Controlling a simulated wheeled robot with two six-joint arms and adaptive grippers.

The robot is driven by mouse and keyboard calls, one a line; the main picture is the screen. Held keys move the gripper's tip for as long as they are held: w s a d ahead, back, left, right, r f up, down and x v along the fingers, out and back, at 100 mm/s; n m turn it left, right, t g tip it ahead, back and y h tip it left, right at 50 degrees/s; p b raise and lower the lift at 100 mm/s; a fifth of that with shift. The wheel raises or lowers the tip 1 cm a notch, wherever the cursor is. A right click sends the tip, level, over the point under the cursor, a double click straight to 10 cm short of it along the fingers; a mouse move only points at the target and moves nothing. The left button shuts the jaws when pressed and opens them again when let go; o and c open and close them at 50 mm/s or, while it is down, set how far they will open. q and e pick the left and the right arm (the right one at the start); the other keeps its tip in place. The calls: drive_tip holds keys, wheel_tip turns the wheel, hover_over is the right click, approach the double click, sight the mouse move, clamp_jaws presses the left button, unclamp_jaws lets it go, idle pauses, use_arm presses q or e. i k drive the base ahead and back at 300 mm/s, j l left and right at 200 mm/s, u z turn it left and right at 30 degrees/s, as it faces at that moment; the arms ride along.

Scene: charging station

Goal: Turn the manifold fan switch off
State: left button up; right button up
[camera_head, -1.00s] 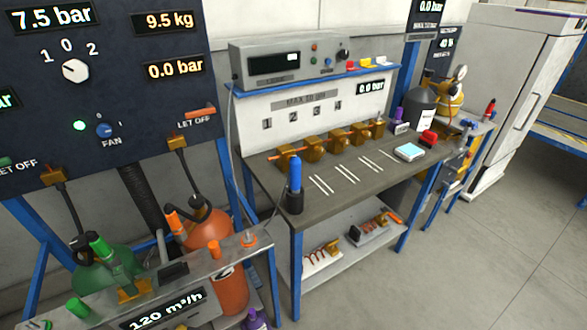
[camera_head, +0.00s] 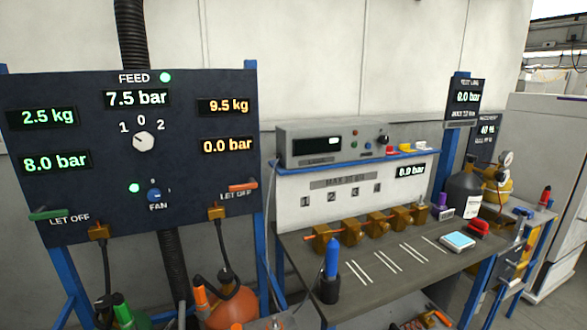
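The manifold panel (camera_head: 85,105) is a dark board at the left of the head view. The fan switch (camera_head: 154,195) is a small blue knob low on the panel, above the label FAN. A green lamp (camera_head: 134,188) is lit just to its left. Small position marks show above the knob, but which one it points to is too small to tell. Neither of my grippers shows in the head view.
A white selector knob (camera_head: 144,142) marked 1, 0, 2 sits above the fan switch. A green lever (camera_head: 48,215) and an orange lever (camera_head: 243,186) flank it. A workbench (camera_head: 400,285) with brass valves and a blue torch (camera_head: 331,258) stands to the right.

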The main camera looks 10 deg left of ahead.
sight(154, 194)
drive_tip(key=u, duration=1.25)
drive_tip(key=j+u, duration=0.3)
drive_tip(key=u, duration=0.2)
